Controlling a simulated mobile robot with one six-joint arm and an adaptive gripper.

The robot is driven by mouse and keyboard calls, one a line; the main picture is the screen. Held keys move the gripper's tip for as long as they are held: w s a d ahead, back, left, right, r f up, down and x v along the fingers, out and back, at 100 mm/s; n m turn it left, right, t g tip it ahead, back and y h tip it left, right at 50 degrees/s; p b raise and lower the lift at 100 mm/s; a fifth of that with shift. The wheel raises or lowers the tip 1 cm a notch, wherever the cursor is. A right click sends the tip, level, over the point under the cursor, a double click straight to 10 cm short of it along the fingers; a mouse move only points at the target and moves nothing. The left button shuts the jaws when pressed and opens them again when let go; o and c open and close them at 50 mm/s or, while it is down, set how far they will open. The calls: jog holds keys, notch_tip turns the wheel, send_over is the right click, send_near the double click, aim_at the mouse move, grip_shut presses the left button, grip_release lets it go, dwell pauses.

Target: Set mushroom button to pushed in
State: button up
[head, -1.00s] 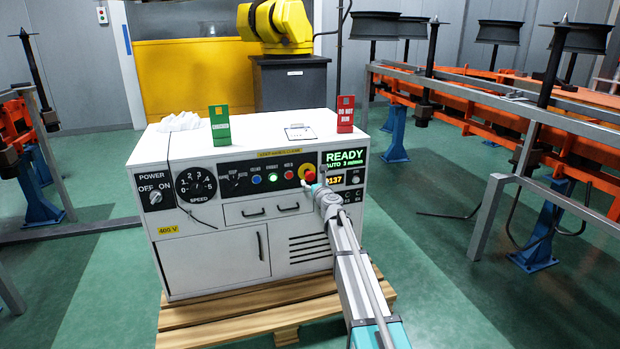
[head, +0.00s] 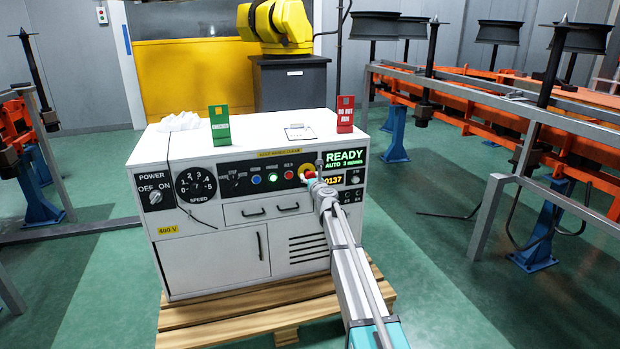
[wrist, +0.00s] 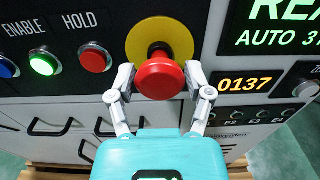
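The red mushroom button (wrist: 160,78) sits on a round yellow plate (wrist: 160,38) on the white cabinet's dark control panel. It also shows small in the head view (head: 309,174), partly hidden by my gripper. My gripper (wrist: 160,76) is in front of the panel, with one grey finger on each side of the red cap. The fingers look spread, with small gaps to the cap. Whether either touches it I cannot tell. Nothing else is between the fingers.
Left of the button are a red HOLD button (wrist: 95,58), a lit green ENABLE button (wrist: 44,62) and a blue button (wrist: 6,68). A READY screen (head: 345,160) and an orange 0137 display (wrist: 245,84) are to the right. The cabinet (head: 210,262) stands on a wooden pallet.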

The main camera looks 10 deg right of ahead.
grip_shut()
jog(key=shift+w+a, duration=0.1)
jog(key=shift+w, duration=0.55)
jog(key=o, duration=0.6)
grip_release()
jog(key=shift+s, duration=0.1)
jog(key=s, duration=0.4)
jog(key=s+d, duration=0.1)
jog(key=s, duration=0.6)
jog(key=shift+s+d, duration=0.35)
jog(key=shift+d, duration=0.05)
